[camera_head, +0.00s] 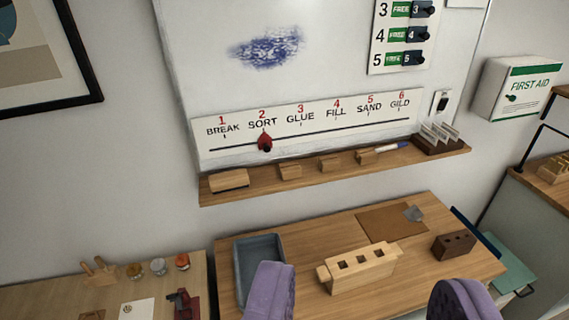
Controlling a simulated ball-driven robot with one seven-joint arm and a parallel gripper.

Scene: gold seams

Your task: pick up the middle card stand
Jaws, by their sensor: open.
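Three small light wooden blocks that look like card stands sit in a row on the wall ledge (255,185). The middle card stand (329,164) is between the left one (290,172) and the right one (366,157). It stands apart from both, and no card shows in it. My gripper (365,285) shows two purple fingers at the bottom of the view, spread wide apart. It is open, nearer to me and lower in the picture than the ledge. No card stand is between the fingers.
Below the ledge, a table (410,290) holds a slotted wooden block (358,273), a grey tray (237,275), a dark block (454,245) and a brown board (385,225). On the ledge are a larger wooden block (229,180), a pen (391,147) and a dark card rack (440,146).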

